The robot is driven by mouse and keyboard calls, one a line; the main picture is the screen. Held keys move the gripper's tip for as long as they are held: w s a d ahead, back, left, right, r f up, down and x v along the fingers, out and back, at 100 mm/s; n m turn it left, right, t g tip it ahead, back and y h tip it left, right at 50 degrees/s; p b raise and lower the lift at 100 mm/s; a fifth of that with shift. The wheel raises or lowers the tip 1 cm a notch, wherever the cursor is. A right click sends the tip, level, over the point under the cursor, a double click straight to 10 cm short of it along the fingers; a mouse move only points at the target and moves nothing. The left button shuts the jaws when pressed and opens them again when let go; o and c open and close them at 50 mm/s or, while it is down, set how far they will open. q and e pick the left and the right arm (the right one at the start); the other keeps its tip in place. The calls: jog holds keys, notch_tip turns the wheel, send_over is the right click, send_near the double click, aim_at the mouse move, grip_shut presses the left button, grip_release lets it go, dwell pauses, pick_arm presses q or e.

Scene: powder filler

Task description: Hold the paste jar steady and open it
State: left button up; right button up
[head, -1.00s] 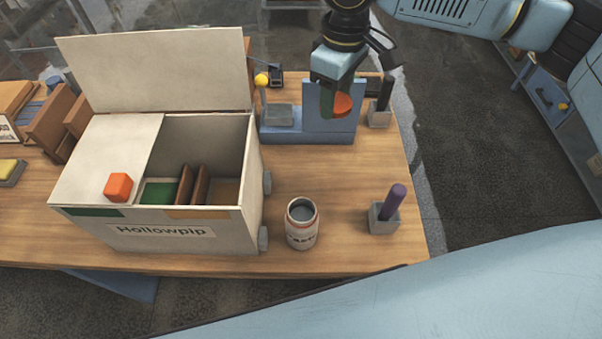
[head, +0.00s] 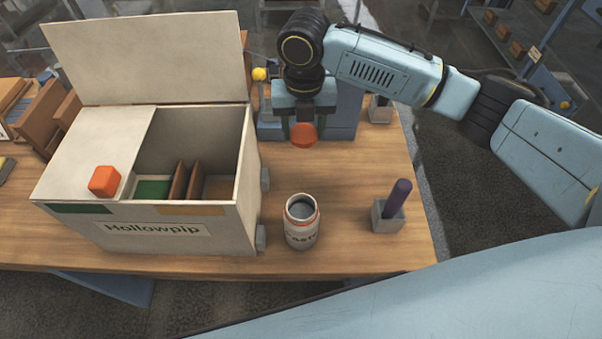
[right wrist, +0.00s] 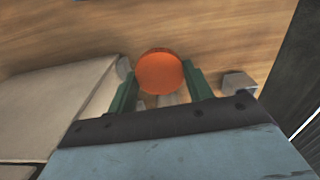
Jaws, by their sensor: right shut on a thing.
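The paste jar (head: 301,224) stands upright on the wooden table, right of the Hollowpip box. It is open at the top, with a grey inside and a partly readable label. My right gripper (head: 303,131) is shut on a round orange-red lid (head: 303,136), held in the air behind the jar and apart from it in the head view. In the right wrist view the lid (right wrist: 160,72) sits between the two green fingers. The jar cannot be made out clearly there. My left gripper is not in view.
The cream Hollowpip box (head: 95,230), its back lid raised, stands left of the jar with an orange block (head: 104,181) on top. A grey holder with a purple stick (head: 398,197) stands right of the jar. A blue-grey stand (head: 346,112) is behind. Table between jar and holder is clear.

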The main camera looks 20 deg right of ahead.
jog(key=f+n, duration=0.1)
jog(key=n, duration=0.1)
jog(key=f+n, duration=0.1)
jog(key=n, duration=0.1)
jog(key=shift+s+a+f, duration=0.1)
jog(key=shift+a+f, duration=0.15)
jog(key=shift+a, duration=0.05)
jog(key=b, duration=0.1)
send_over(301, 173)
notch_tip(301, 173, down, 5)
jog(key=shift+r, duration=0.15)
jog(key=shift+f, duration=0.35)
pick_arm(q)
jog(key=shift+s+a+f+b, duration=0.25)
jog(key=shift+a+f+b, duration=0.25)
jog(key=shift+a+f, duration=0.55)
pick_arm(e)
jog(key=shift+f, duration=2.1)
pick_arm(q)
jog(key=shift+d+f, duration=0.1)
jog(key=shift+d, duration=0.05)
pick_arm(e)
jog(key=shift+f, duration=0.2)
jog(key=o, duration=1.1)
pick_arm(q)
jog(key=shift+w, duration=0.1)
pick_arm(e)
jog(key=shift+r, duration=0.15)
